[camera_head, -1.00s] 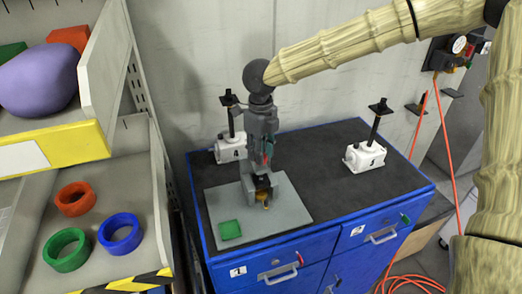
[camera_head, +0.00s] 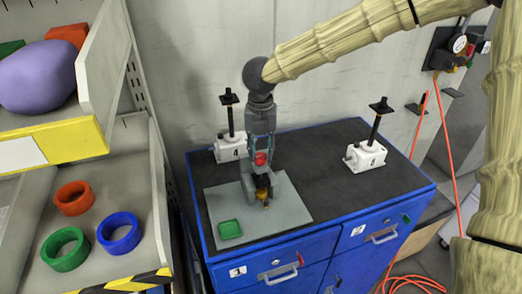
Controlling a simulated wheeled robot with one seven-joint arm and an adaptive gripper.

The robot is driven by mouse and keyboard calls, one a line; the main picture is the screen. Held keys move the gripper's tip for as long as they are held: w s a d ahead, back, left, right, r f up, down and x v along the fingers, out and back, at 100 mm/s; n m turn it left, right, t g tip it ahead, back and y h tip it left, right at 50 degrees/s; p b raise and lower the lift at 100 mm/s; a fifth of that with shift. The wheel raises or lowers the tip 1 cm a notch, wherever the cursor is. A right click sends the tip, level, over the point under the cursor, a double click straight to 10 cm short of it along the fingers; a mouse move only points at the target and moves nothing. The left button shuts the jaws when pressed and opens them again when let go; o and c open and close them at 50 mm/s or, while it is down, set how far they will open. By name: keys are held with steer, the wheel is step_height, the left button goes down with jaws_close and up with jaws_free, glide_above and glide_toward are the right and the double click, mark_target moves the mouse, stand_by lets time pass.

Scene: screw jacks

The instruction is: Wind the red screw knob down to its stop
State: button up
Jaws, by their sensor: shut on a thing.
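The red screw knob (camera_head: 261,159) shows between the fingers of my gripper (camera_head: 261,154), which points down and is shut on it. The knob sits above a grey bracket (camera_head: 282,188) on a light grey plate (camera_head: 293,213). A dark part and a small brass-coloured piece (camera_head: 264,195) show within the bracket, below the knob. The screw's thread is too small to make out, and the fingers cover the knob's sides.
White screw jacks with black posts stand behind left (camera_head: 231,148) and at right (camera_head: 366,156) on the blue cabinet (camera_head: 330,235). Shelves with coloured rings (camera_head: 120,233) stand at left. The dark top's right side is mostly clear.

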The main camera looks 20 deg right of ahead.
steer(key=m+b, duration=0.1)
steer(key=m, duration=0.3)
steer(key=shift+w+r+m, duration=0.1)
steer(key=shift+w+m, duration=0.05)
steer(key=shift+m, duration=0.25)
steer(key=m+b, duration=0.1)
steer(key=m, duration=0.1)
steer(key=shift+m, duration=0.8)
steer(key=shift+c, duration=0.8)
steer(key=shift+o, duration=0.2)
steer(key=shift+m+b, duration=0.3)
steer(key=o, duration=1.1)
steer(key=shift+o, duration=0.2)
step_height(320, 180, up, 12)
